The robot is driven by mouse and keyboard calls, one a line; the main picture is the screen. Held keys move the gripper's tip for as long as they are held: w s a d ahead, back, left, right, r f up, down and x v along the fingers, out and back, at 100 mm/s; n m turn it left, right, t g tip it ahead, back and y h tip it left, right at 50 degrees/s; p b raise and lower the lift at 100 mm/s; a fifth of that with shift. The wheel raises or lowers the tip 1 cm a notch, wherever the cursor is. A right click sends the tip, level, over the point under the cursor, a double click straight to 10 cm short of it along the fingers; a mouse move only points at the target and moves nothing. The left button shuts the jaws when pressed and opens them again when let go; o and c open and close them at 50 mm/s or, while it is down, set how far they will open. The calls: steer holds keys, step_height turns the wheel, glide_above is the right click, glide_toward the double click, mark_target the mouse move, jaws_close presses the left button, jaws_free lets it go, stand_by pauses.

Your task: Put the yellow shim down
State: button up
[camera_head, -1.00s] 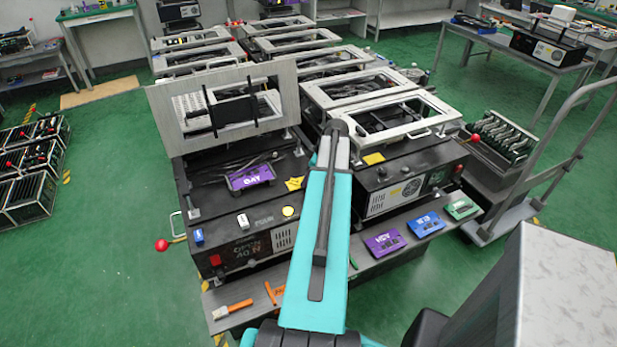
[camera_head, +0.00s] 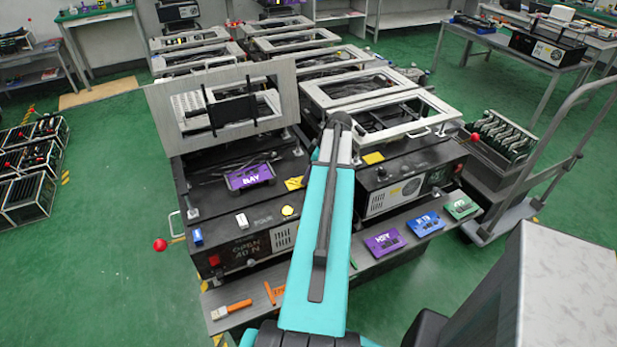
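Two small flat yellow pieces show, and I cannot tell which is the yellow shim. One yellow piece (camera_head: 294,183) is on the left fixture's black top, just left of my teal arm link and right of the purple BAY block (camera_head: 249,175). Another yellow piece (camera_head: 373,158) is at the front of the right fixture, right of my arm. My gripper does not show; my raised arm link hides whatever is behind it, so I cannot see what it holds.
The left fixture's framed lid (camera_head: 170,138) stands raised; the right fixture's frame (camera_head: 435,124) lies flat. A round yellow button (camera_head: 288,211) is on the left fixture. Purple (camera_head: 384,242), blue (camera_head: 425,223) and green (camera_head: 461,207) blocks lie on the front shelf. A trolley (camera_head: 500,222) stands right.

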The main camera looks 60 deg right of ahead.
steer(key=b+v, duration=0.2)
steer(key=v, duration=0.7)
steer(key=shift+r, duration=0.25)
stand_by(0.6)
